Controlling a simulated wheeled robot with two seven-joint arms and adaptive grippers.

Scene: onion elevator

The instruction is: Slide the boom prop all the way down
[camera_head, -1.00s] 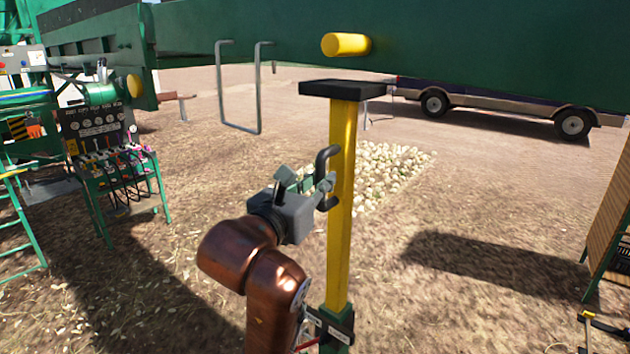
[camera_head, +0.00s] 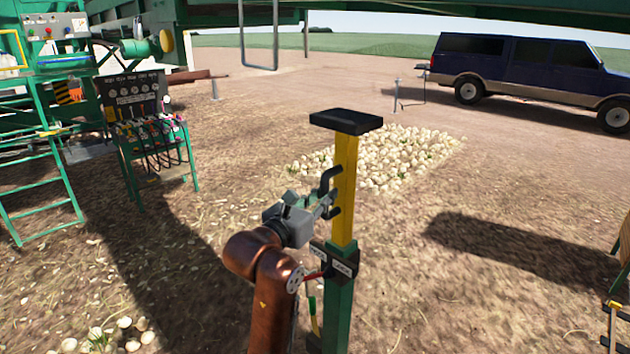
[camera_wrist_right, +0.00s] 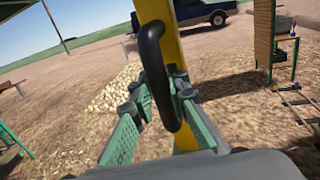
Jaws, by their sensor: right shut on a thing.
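The boom prop is a yellow inner post (camera_head: 345,205) with a black pad (camera_head: 346,121) on top. My right gripper (camera_head: 327,203) is shut on the black handle (camera_head: 327,177) at the post's left side. In the right wrist view the handle (camera_wrist_right: 153,65) lies between the green fingers of the gripper (camera_wrist_right: 165,98), with the yellow post (camera_wrist_right: 180,75) behind. The green boom (camera_head: 420,14) shows at the top, with a clear gap above the pad. My left gripper is not in view.
A red-handled part (camera_head: 315,274) is at the sleeve's top. A control stand (camera_head: 150,125) with hoses and a green ladder (camera_head: 40,185) stand at left. An onion pile (camera_head: 400,155) lies behind the prop. A dark truck (camera_head: 520,68) is at back right. Ground around the prop is open.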

